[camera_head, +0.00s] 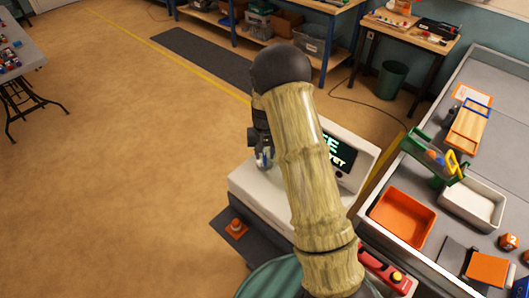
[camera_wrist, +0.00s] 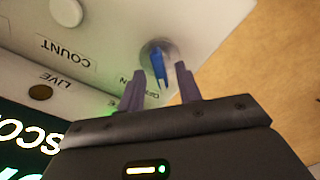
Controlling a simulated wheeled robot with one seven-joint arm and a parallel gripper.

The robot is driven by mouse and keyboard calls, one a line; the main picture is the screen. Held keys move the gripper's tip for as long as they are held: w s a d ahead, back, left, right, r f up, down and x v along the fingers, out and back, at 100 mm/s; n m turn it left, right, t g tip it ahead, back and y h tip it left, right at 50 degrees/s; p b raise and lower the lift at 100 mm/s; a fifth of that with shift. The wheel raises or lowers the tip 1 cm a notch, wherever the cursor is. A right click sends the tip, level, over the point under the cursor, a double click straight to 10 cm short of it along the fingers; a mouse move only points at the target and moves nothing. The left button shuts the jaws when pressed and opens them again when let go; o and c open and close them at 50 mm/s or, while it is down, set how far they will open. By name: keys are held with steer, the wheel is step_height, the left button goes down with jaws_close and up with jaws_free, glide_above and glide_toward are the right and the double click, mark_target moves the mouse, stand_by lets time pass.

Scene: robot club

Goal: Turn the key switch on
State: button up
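The key switch (camera_wrist: 153,47) is a round metal disc with a blue key in it, on the pale face of a white console (camera_head: 250,190). In the wrist view, my gripper (camera_wrist: 160,70) is open, with one dark finger on each side of the blue key (camera_wrist: 158,66). A gap shows between the key and each finger; I cannot tell how deep the fingers reach. Labels "ON" and "OFF" lie near the switch, partly hidden by the left finger. In the head view my gripper (camera_head: 264,158) is at the console's left part, and my arm hides much of the console.
The console's lit green-text screen (camera_head: 338,153) is partly covered by my arm. A white round knob (camera_wrist: 66,12) and a dark round part (camera_wrist: 41,92) are on the panel. A grey bench (camera_head: 490,130) with trays stands right.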

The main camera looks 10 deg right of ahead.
steer(key=shift+f, duration=0.55)
steer(key=shift+c, duration=0.2)
jaws_close()
